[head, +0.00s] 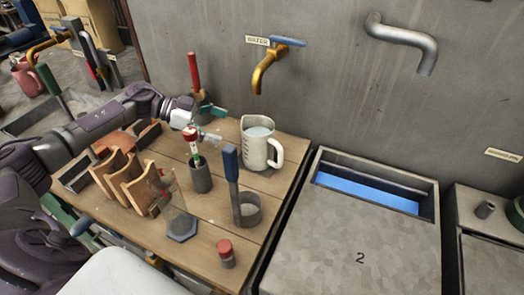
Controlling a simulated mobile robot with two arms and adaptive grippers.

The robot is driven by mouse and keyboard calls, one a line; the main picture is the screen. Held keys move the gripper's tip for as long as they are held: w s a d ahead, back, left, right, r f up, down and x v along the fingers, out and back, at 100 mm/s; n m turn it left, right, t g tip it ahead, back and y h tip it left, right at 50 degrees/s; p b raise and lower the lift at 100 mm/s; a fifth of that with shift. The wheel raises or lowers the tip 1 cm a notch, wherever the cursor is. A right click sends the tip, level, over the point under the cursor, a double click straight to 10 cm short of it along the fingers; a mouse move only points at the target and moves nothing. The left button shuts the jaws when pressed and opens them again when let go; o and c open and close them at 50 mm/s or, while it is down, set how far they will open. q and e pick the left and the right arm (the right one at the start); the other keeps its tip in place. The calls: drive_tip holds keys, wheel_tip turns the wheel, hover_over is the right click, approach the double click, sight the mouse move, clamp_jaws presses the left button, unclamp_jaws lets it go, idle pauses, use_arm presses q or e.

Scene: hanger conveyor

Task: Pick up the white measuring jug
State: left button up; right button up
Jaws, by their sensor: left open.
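The white measuring jug (257,146) stands upright on the wooden table (222,208), toward its back right. Its handle is on the right side, and pale contents show inside its rim. My left gripper (214,124) is open and empty, to the left of the jug. Its fingers point toward the jug and appear apart from it; the exact gap is hard to judge. My right gripper is not in view.
A red-capped tube stands in a dark holder (201,179) in front of the gripper. A blue-handled ladle (248,213) stands nearby. Wooden racks (130,180) fill the table's left. A brass tap (264,69) juts from the wall above. A metal tank (345,240) stands right.

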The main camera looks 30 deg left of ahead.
sight(243, 132)
use_arm(q)
drive_tip(key=p+x, duration=0.1)
drive_tip(key=x, duration=0.5)
drive_tip(key=shift+w+d, duration=0.1)
drive_tip(key=shift+d, duration=0.1)
drive_tip(key=p+x, duration=0.1)
drive_tip(key=x, duration=0.3)
drive_tip(key=shift+w+d+r, duration=0.1)
drive_tip(key=shift+w+d, duration=0.05)
drive_tip(key=shift+w, duration=0.05)
drive_tip(key=shift+w+d, duration=0.2)
drive_tip(key=shift+d, duration=0.2)
drive_tip(key=shift+a+f, duration=0.1)
drive_tip(key=shift+f, duration=0.15)
drive_tip(key=c, duration=1.5)
drive_tip(key=shift+r, duration=0.2)
drive_tip(key=shift+c, duration=0.3)
